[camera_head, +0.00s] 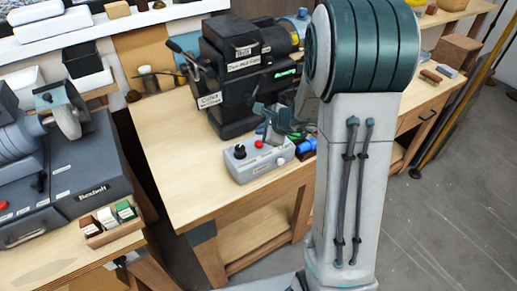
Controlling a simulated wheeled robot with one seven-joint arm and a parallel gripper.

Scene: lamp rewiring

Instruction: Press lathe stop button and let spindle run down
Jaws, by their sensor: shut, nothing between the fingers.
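A light grey control box (262,162) sits on the wooden bench. Its top carries a black knob (240,151) and a red button (260,143). The black lathe-like machine (238,75), with several white labels, stands behind it; I cannot tell whether its spindle turns. My gripper (273,132), dark teal, is above and behind the box's right part, close to the red button. Its fingers look closed and hold nothing visible. I cannot tell whether they touch the box. My arm hides part of the gripper and the machine's right side.
A grey machine labelled Benholt (92,168) with a disc stands at left, beside a small tray of coloured blocks (112,232). The bench top (180,165) is clear left of the box.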

